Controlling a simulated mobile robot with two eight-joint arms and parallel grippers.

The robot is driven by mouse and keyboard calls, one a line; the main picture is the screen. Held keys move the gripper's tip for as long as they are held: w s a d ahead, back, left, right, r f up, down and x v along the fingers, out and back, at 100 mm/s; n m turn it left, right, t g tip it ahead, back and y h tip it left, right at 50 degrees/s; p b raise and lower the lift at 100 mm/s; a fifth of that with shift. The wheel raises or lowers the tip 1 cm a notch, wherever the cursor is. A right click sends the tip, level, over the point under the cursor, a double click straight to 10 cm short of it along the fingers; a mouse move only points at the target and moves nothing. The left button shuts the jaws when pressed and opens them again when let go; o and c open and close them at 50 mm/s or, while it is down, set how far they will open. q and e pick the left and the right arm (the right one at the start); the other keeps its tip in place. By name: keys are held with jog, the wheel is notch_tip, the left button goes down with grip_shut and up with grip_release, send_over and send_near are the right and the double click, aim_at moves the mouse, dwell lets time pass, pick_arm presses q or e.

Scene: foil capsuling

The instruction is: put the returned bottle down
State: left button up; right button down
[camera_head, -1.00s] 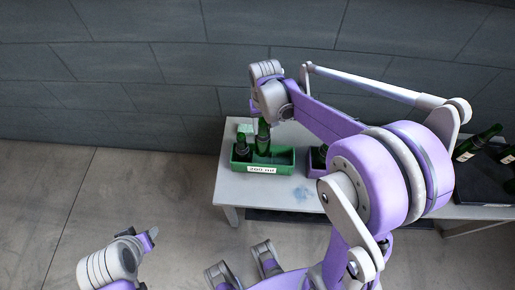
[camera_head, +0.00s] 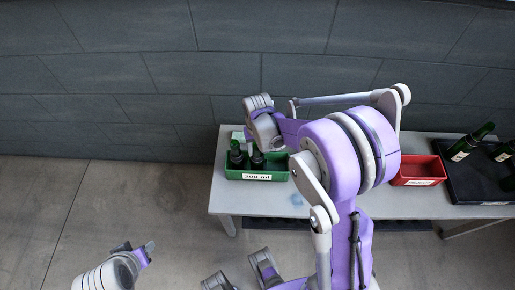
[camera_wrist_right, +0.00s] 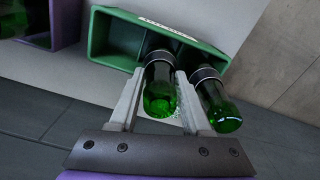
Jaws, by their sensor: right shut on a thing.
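In the head view, the green crate (camera_head: 266,177) with a "200 ml" label stands at the table's left end. Two dark green bottles stand out of it. My right gripper (camera_head: 258,146) is over the crate, partly behind its own arm. In the right wrist view, its fingers (camera_wrist_right: 155,100) are shut on a green bottle (camera_wrist_right: 160,92), the right one in the head view (camera_head: 257,161). Another bottle (camera_wrist_right: 216,102) is just outside one finger; it is the left one in the head view (camera_head: 237,156). Whether the held bottle touches the crate floor is hidden. My left gripper (camera_head: 146,248) is low at left, away from the table.
A purple crate (camera_wrist_right: 67,25) is beside the green one in the wrist view. A red crate (camera_head: 418,172) and a black tray (camera_head: 470,185) with several bottles stand farther right on the grey table (camera_head: 300,207). The floor left of the table is clear.

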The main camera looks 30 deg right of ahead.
jog(key=shift+c, duration=1.8)
grip_release()
jog(key=shift+f, duration=0.1)
jog(key=shift+r, duration=0.25)
notch_tip(320, 180, up, 11)
jog(key=shift+r+p, duration=0.2)
jog(key=shift+p, duration=0.7)
jog(key=shift+s+r, duration=0.15)
jog(key=shift+r, duration=0.1)
jog(key=s+a+n+t, duration=0.1)
jog(key=s+a+t, duration=0.1)
jog(key=s, duration=0.6)
jog(key=s+a+n+t, duration=0.2)
jog(key=s+a+t, duration=0.1)
jog(key=s, duration=0.5)
jog(key=shift+s+a+r, duration=0.3)
jog(key=shift+a+r, duration=0.1)
jog(key=shift+a, duration=0.5)
